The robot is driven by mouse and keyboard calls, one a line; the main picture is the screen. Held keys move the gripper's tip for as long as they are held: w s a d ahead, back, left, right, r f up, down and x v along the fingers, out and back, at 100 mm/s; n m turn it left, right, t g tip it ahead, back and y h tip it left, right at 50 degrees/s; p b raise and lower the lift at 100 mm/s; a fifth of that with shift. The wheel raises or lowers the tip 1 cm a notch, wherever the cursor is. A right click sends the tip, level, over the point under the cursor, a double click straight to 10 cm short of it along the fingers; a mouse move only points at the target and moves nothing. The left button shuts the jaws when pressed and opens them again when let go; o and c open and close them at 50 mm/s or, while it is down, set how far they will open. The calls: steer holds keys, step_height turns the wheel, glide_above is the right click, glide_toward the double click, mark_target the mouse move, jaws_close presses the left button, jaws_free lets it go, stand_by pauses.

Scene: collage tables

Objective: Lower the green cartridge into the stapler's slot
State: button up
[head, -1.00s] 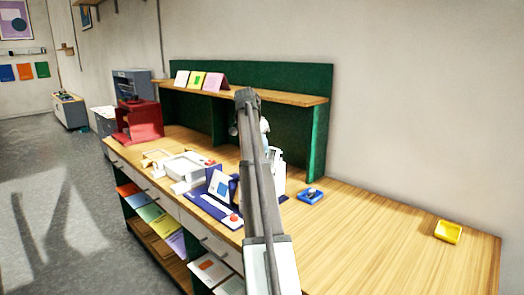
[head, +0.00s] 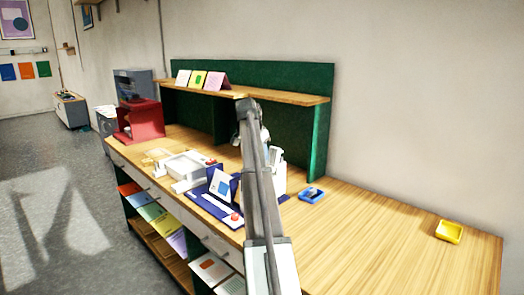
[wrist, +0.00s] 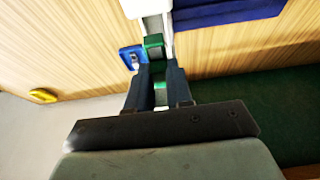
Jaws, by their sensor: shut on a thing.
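My gripper (wrist: 158,74) points toward the top of the wrist view. It is shut on the green cartridge (wrist: 153,41), which shows between and just beyond the fingertips. The white stapler (wrist: 155,22) shows directly beyond the cartridge in the wrist view. In the head view the stapler (head: 279,178) is a white upright body on the bench, partly hidden behind my arm. The slot itself cannot be made out. The cartridge and stapler overlap in the wrist view, so I cannot tell whether they touch. My arm hides the fingertips in the head view.
A blue tray (head: 312,195) sits right of the stapler; a yellow tray (head: 448,231) lies farther right on clear bench. A dark blue board (head: 211,204) with a picture card and white boxes (head: 186,167) stand left. A green back panel with a shelf (head: 300,98) rises behind.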

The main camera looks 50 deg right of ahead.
steer(key=shift+f, duration=2)
steer(key=o, duration=0.9)
steer(key=shift+r, duration=0.15)
steer(key=v, duration=1.3)
steer(key=shift+a+r, duration=0.2)
